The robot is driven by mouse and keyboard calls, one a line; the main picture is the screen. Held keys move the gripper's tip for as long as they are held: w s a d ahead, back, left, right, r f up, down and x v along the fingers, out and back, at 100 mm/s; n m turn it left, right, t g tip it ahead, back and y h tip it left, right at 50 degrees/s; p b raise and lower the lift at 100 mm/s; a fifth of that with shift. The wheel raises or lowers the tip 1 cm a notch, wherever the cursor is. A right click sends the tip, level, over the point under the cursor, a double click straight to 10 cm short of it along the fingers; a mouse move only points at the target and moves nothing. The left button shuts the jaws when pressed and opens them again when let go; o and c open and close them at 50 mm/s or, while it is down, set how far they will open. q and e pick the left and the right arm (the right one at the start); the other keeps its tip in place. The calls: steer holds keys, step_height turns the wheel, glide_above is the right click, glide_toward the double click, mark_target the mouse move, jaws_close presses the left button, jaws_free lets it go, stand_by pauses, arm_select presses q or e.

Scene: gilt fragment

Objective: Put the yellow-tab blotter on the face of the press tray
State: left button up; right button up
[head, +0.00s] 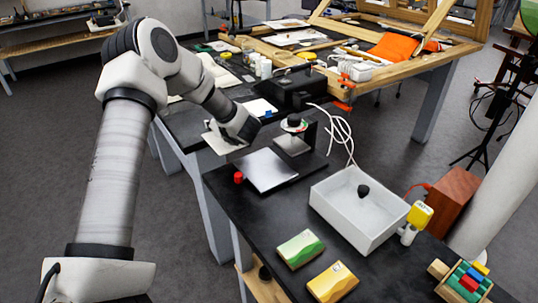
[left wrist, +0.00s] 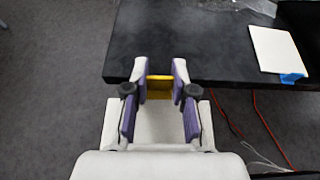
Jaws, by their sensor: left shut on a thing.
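My left gripper (head: 243,138) is over the gap between the two dark tables, left of the press. In the left wrist view its fingers (left wrist: 160,88) are shut on a yellow tab (left wrist: 160,86). A pale flat sheet (head: 220,143), apparently the yellow-tab blotter, shows just below the gripper in the head view. Its contact with anything below is unclear. The press tray, with a flat grey face (head: 267,170), lies bare on the near table, right of and nearer than the gripper. My right gripper is not in view.
A red knob (head: 239,177) stands at the tray's left. The press post (head: 293,137) is behind it. A white bin (head: 358,213) is to the right; green (head: 300,248) and yellow (head: 332,283) boxes are in front. A blue-tab blotter (head: 261,106) lies on the far table.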

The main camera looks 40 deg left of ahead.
arm_select(q)
steer(key=d, duration=0.3)
steer(key=d+p, duration=0.1)
steer(key=shift+s+d+r, duration=0.2)
steer(key=shift+d+r, duration=0.2)
steer(key=p, duration=0.2)
glide_above(253, 156)
steer(key=shift+a+f, duration=0.1)
steer(key=shift+f, duration=0.6)
steer(key=shift+s+d+f, duration=0.1)
steer(key=shift+d+f, duration=0.05)
steer(key=shift+d, duration=0.1)
step_height(253, 156, down, 4)
steer(key=shift+a+r+p, duration=0.1)
steer(key=shift+r+p, duration=0.1)
steer(key=shift+p, duration=0.5)
steer(key=shift+f+b, duration=0.15)
steer(key=shift+b, duration=0.2)
steer(key=o, duration=0.8)
steer(key=shift+o, duration=0.2)
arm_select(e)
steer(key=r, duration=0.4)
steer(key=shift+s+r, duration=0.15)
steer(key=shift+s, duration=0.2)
